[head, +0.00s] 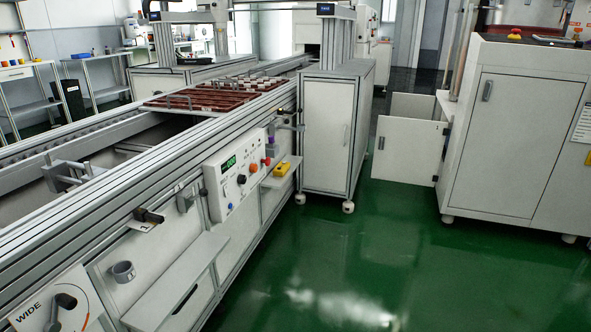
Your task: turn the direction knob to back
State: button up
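A white control panel (217,198) is mounted on the near side of the conveyor. It has a green display (229,163), a dark knob (241,179), an orange knob (254,167) and a red button (267,161). Its labels are too small to read, so I cannot tell which control is the direction knob or where it points. Another panel (35,318) at the lower left has a black knob (62,302) and the word "WIDE". My gripper is not in view.
The conveyor (110,215) runs from lower left to the back, carrying a reddish tray load (215,95). A shelf (175,285) and a yellow box (282,169) jut out from its side. A white cabinet (325,135) stands beyond. Green floor (400,260) is clear on the right.

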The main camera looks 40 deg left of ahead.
aim_at(242, 179)
jog(key=u, duration=0.15)
jog(key=i, duration=0.95)
jog(key=u, duration=1.15)
jog(key=i, duration=0.55)
jog(key=u, duration=0.5)
